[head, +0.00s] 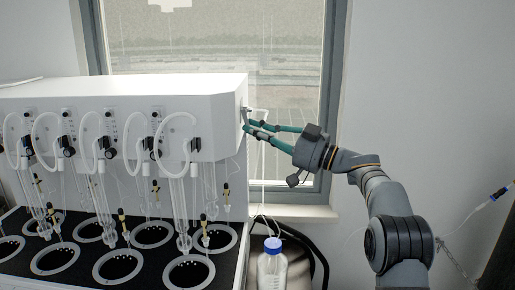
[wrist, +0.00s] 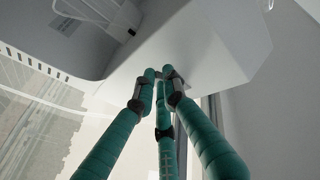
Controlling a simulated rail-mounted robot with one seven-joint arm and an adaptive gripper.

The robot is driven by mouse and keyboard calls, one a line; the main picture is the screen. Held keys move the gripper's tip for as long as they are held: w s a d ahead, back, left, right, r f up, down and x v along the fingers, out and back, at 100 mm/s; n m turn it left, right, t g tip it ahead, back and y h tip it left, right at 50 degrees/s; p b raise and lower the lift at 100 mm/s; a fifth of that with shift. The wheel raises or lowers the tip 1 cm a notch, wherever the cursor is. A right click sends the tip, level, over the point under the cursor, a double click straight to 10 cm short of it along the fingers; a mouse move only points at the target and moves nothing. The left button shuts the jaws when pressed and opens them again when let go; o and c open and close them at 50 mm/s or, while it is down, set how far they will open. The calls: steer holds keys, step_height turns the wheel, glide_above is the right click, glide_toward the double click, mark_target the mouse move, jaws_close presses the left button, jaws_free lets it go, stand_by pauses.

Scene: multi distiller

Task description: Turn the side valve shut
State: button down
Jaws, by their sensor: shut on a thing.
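The white distiller housing (head: 120,115) stands on the left in the head view, and its underside and side fill the top of the wrist view (wrist: 190,45). The side valve (head: 244,112) is a small grey fitting on the housing's right end face. My gripper (head: 248,127) reaches in from the right with its teal fingers, and its tips are at the valve. In the wrist view the fingertips (wrist: 160,78) are close together against the housing and hide the valve handle. The gripper is shut on the valve; the handle's exact angle cannot be told.
Glass tubes with white hoses hang along the distiller's front above a black base with round heating wells (head: 188,272). A bottle with a blue cap (head: 272,265) stands below the valve, with thin tubing above it. A window (head: 290,80) lies behind.

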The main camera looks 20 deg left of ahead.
steer(key=shift+s+a+r, duration=0.15)
steer(key=shift+s+r, duration=0.05)
steer(key=shift+r, duration=0.1)
steer(key=c, duration=1.9)
jaws_free()
steer(key=shift+s, duration=0.1)
steer(key=shift+f, duration=0.1)
steer(key=shift+p, duration=0.4)
